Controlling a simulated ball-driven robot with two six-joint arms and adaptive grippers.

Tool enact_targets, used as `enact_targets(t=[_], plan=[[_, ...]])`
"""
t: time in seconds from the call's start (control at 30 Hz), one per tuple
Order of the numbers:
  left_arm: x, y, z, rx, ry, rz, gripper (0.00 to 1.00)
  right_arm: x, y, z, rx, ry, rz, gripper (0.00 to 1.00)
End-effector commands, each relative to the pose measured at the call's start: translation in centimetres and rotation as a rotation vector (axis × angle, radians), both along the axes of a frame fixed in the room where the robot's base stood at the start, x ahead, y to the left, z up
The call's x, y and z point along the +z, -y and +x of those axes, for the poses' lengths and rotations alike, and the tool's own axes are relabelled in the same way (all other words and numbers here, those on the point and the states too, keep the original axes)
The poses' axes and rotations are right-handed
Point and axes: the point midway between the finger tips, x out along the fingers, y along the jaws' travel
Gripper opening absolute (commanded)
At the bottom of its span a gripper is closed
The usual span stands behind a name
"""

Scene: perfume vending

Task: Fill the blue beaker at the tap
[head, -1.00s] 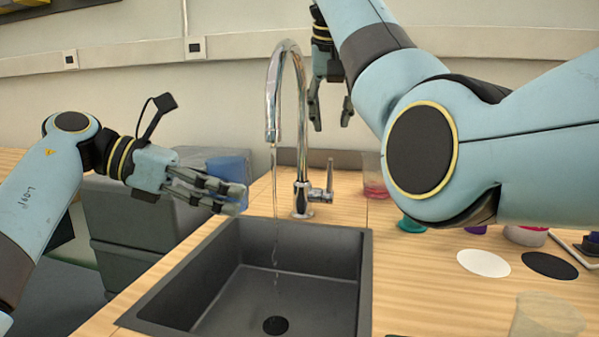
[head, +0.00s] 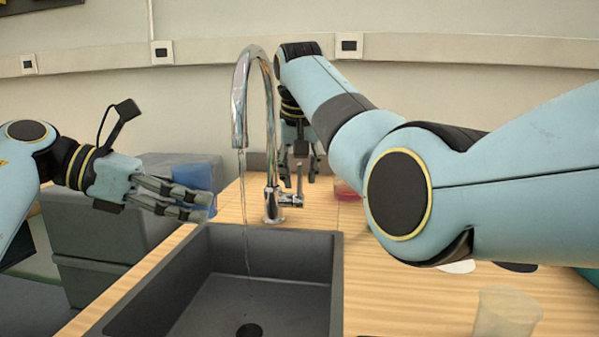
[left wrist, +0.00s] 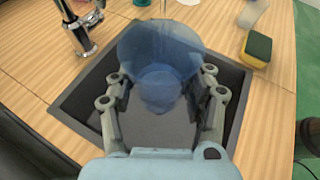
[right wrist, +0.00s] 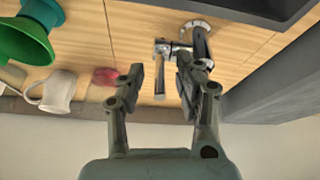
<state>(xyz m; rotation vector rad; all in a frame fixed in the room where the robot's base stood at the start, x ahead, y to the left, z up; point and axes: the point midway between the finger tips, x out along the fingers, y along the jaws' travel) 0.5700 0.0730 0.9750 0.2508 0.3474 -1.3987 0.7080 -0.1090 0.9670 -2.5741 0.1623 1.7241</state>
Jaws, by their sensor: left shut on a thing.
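The blue beaker (head: 198,176) is translucent and held in my left gripper (head: 190,207), left of the water stream and apart from it. In the left wrist view the beaker (left wrist: 160,50) sits between the fingers (left wrist: 164,100); I cannot tell whether it holds liquid. The chrome tap (head: 241,95) runs a thin stream of water (head: 245,215) into the dark sink (head: 300,245). My right gripper (head: 298,172) is open just above the tap lever (head: 290,199). In the right wrist view the lever (right wrist: 160,83) shows in the gap between its fingers (right wrist: 160,72).
A clear cup (head: 507,312) stands at the front right of the wooden counter (head: 400,295). The right wrist view shows a white mug (right wrist: 54,92) and green funnel-like item (right wrist: 25,38). A sponge (left wrist: 257,49) lies beside the sink.

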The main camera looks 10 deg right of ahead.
Motion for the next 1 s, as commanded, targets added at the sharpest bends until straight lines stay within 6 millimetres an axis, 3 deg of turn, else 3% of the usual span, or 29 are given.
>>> enact_targets(t=[0.17,0.43,1.0], plan=[[0.03,0.01,0.0,0.0,0.0,0.0,0.23,0.0,0.01,0.0,0.0,0.0,0.0,0.34],[0.02,0.0,0.0,0.0,0.0,0.0,0.23,0.03,0.01,0.0,0.0,0.0,0.0,0.0],[0.02,0.0,0.0,0.0,0.0,0.0,0.23,0.23,0.05,0.44,0.002,-0.031,0.009,0.0]])
